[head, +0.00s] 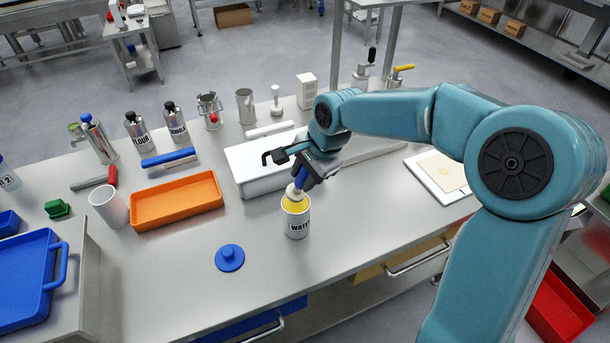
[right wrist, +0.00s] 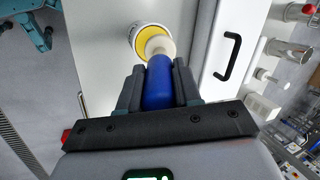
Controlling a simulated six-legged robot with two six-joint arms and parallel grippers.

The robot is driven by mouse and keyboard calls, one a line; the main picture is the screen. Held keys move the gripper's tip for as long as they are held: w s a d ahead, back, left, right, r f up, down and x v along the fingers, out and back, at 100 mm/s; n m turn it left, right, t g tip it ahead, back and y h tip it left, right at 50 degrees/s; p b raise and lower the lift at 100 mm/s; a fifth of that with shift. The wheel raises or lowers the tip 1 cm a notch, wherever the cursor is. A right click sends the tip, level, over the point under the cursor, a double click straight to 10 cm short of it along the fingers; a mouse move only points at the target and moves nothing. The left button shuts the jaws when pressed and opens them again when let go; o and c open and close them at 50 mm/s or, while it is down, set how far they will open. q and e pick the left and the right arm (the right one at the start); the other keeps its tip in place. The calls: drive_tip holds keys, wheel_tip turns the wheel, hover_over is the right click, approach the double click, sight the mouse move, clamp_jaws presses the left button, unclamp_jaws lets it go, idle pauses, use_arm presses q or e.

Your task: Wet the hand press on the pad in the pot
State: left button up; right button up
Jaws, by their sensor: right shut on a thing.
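The pot (head: 297,222) is a small white can with a "WATE..." label and a yellow pad (head: 294,205) in its top. It stands near the front of the steel table. My right gripper (head: 302,181) is shut on the blue handle of the hand press (head: 300,178), just above the pot. In the right wrist view the blue handle (right wrist: 158,85) sits between the two fingers, and its pale round end (right wrist: 159,46) overlaps the rim of the pot (right wrist: 142,33). I cannot tell whether the press touches the yellow pad. My left gripper is not in view.
A blue round lid (head: 229,258) lies left of the pot. An orange tray (head: 177,202) and a white cup (head: 109,208) stand farther left. A white box with a black handle (head: 262,160) is behind the pot. A white board (head: 442,176) lies to the right.

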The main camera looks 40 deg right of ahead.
drive_tip(key=shift+r+p, duration=1.6)
drive_tip(key=shift+r, duration=0.85)
drive_tip(key=shift+f, duration=0.1)
